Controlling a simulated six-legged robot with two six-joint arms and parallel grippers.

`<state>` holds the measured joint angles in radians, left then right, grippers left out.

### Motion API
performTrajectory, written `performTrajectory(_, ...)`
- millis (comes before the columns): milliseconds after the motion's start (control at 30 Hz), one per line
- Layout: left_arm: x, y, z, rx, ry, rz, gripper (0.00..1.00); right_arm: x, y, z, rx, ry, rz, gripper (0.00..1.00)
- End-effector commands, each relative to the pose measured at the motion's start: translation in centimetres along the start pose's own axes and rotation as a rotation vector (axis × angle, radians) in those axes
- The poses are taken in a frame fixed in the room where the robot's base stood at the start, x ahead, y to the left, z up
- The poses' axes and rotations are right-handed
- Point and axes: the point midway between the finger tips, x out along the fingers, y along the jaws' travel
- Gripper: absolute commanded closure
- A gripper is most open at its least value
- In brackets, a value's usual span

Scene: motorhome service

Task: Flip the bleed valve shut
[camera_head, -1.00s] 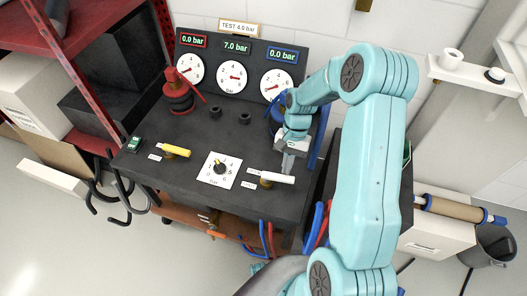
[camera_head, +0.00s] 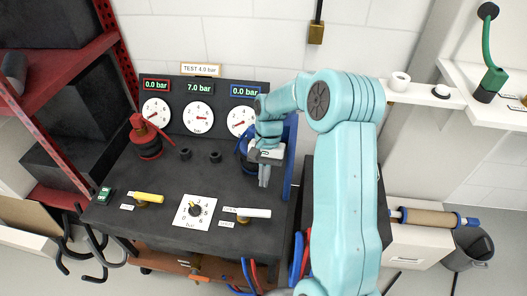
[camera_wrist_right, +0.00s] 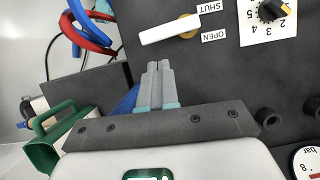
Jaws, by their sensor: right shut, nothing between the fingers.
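A white lever (camera_head: 254,213) on a brass pivot sits at the front right of the dark bench and points right. In the right wrist view the white lever (camera_wrist_right: 165,31) has a SHUT label (camera_wrist_right: 209,6) and an OPEN label (camera_wrist_right: 213,36) beside its pivot. A yellow lever (camera_head: 148,197) sits at the front left; I cannot read which valve is the bleed valve. My right gripper (camera_head: 264,183) is shut and empty, behind the white lever and apart from it. The closed fingers (camera_wrist_right: 160,70) point toward the lever in the wrist view. My left gripper is out of view.
A dial knob (camera_head: 195,210) lies between the levers. Three gauges stand behind, reading 0.0, 7.0 and 0.0 bar, under a TEST 4.0 bar sign (camera_head: 201,69). A red fitting (camera_head: 147,138) stands at the back left. Blue and red hoses (camera_head: 250,270) hang in front.

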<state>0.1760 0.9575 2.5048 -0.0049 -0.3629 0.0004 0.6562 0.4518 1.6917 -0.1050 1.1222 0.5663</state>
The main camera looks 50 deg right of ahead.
Motion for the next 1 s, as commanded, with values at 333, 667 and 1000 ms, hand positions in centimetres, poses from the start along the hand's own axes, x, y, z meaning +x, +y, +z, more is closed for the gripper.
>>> performTrajectory(333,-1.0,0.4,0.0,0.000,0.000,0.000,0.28,-7.2,0.0,0.0,-0.001,0.002,-0.001,1.00)
performTrajectory(667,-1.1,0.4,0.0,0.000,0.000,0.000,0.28,-8.5,0.0,0.0,0.000,0.000,0.000,1.00)
performTrajectory(1000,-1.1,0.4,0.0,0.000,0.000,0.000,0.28,-8.4,0.0,0.0,0.000,0.000,0.000,1.00)
